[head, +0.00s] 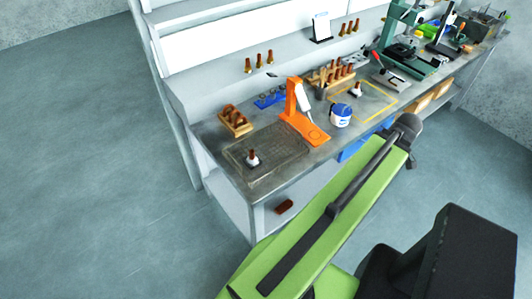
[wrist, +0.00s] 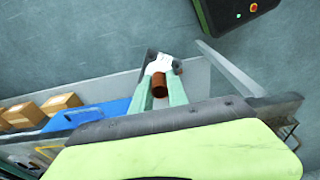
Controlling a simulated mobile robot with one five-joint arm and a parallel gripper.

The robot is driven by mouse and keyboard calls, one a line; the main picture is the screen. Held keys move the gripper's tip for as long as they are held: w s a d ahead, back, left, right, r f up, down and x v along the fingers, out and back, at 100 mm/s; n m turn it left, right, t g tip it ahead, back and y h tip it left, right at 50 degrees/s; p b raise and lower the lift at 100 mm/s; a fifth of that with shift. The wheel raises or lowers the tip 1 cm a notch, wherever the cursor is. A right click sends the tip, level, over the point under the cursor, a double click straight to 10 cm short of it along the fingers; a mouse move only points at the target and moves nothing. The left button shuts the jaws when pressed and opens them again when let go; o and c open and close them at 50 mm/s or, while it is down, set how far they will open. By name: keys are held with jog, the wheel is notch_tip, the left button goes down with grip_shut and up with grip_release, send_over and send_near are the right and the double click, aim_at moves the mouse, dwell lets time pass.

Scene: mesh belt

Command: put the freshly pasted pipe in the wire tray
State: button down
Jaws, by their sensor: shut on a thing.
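In the wrist view my gripper (wrist: 159,88) has its two pale green fingers shut on a brown pipe (wrist: 160,84). White shows at the pipe's far end, with a small dark patch beyond it. In the head view the fingers and held pipe are hidden by my arm. A dark open container (head: 487,22) at the bench's far right end may be the wire tray. A dark mesh-like rectangle (head: 285,160) lies at the near left end, with a white-based brown piece on it.
On the bench (head: 262,192) stand an orange stand (head: 293,100), a white-and-blue tub (head: 341,115), wooden racks of brown pipes (head: 235,121) and a green press (head: 398,45). A yellow outline holds another white-based piece (head: 357,90).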

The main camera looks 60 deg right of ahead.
jog(key=w+d+r+n+p, duration=0.1)
jog(key=w+r+n+p, duration=0.15)
jog(key=w, duration=0.45)
jog(key=w+d+r+n+p, duration=0.1)
jog(key=w+d+r+p, duration=0.15)
jog(key=w, duration=0.45)
jog(key=n+b, duration=0.3)
jog(key=b, duration=0.2)
send_over(277, 147)
jog(key=s, duration=0.1)
jog(key=f, duration=0.3)
jog(key=shift+d+f+y, duration=0.3)
jog(key=shift+f+y, duration=0.05)
jog(key=shift+y, duration=0.05)
jog(key=shift+w+a, duration=0.2)
jog(key=shift+w, duration=0.15)
notch_tip(277, 147, down, 4)
jog(key=b, duration=0.4)
jog(key=shift+f, duration=0.25)
jog(key=c, duration=1.3)
grip_release()
jog(key=shift+r, duration=0.1)
jog(key=shift+s, duration=0.1)
notch_tip(277, 147, up, 12)
jog(key=s+p, duration=0.1)
jog(key=p, duration=1.1)
jog(key=shift+s+d, duration=0.2)
